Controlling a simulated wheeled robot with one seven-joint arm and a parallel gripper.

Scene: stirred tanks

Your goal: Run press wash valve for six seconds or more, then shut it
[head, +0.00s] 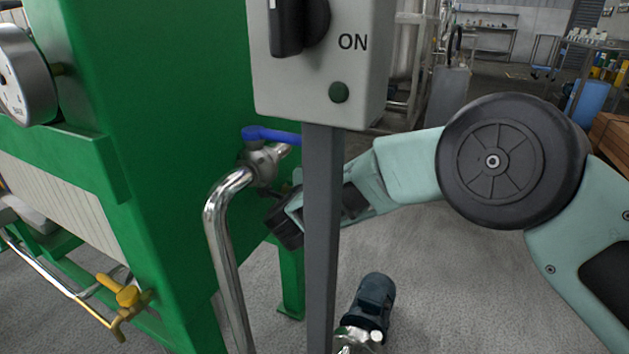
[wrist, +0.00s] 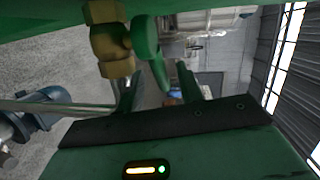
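A brass valve (wrist: 108,42) with a green handle (wrist: 148,52) shows close up at the top of the wrist view. In the head view, a valve (head: 262,162) with a blue lever (head: 270,134) sits on a bent steel pipe beside the green press (head: 170,150). The lever points right, behind the grey post. I cannot tell which of these is the wash valve. My gripper (head: 287,226) is behind and left of the post, low beside the press and below the blue lever. The post hides part of it, and its fingertips are not clear. Whether it touches the green handle cannot be told.
A grey switch box (head: 362,70) marked ON stands on a post (head: 320,240) in front of my arm. A yellow-handled valve (head: 126,296) and a gauge (head: 24,75) are on the left. A blue-grey motor (head: 373,300) is on the floor. Open floor lies right.

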